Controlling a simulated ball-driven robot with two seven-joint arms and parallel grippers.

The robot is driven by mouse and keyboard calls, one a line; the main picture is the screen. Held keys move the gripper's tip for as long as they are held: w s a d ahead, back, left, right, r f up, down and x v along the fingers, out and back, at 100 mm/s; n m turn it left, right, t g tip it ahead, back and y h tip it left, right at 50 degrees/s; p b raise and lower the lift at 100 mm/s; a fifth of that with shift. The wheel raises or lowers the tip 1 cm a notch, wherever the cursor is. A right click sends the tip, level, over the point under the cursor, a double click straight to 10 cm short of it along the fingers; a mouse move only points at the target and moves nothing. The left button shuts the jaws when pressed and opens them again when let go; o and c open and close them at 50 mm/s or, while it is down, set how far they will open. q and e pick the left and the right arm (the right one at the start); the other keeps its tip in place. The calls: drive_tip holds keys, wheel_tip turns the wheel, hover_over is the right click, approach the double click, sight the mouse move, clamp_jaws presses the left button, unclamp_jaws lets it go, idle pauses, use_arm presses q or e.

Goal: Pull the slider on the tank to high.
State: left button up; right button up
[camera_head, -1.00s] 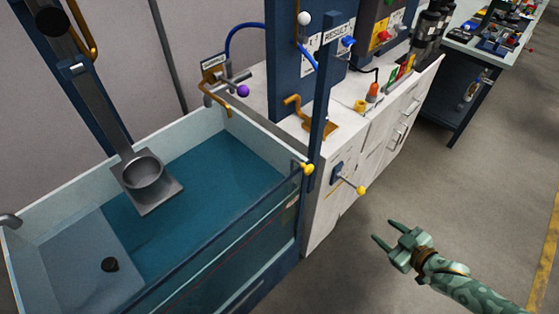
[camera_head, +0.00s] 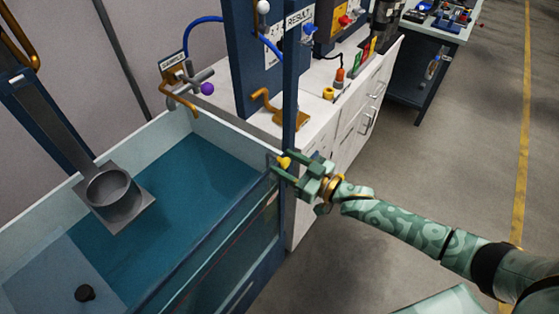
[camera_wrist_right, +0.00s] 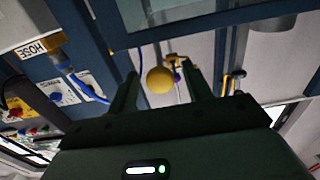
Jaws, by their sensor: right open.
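The tank (camera_head: 160,127) is an open blue-green water tank at the left of the head view. A yellow knob (camera_head: 285,162), which looks like the slider's handle, sits at the tank's near right corner by a blue post. My right gripper (camera_head: 283,166) is open at this knob, its fingers on either side of it. In the right wrist view the yellow knob (camera_wrist_right: 160,79) shows between the two spread fingers (camera_wrist_right: 162,94). I cannot tell whether they touch it. The slider's track is mostly hidden. My left gripper is not in view.
The blue post (camera_head: 291,85) rises right beside the knob. A white cabinet (camera_head: 352,115) with levers and bottles stands behind. A grey cup on a plate (camera_head: 115,197) is over the tank. The floor (camera_head: 440,170) at the right is clear.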

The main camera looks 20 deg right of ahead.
drive_tip(key=shift+x, duration=1.3)
clamp_jaws()
wheel_tip(320, 180, up, 11)
drive_tip(key=p, duration=0.9)
drive_tip(key=shift+f+p, duration=0.15)
drive_tip(key=shift+p, duration=0.15)
drive_tip(key=shift+c, duration=0.8)
unclamp_jaws()
drive_tip(key=shift+o, duration=0.8)
drive_tip(key=shift+s, duration=0.1)
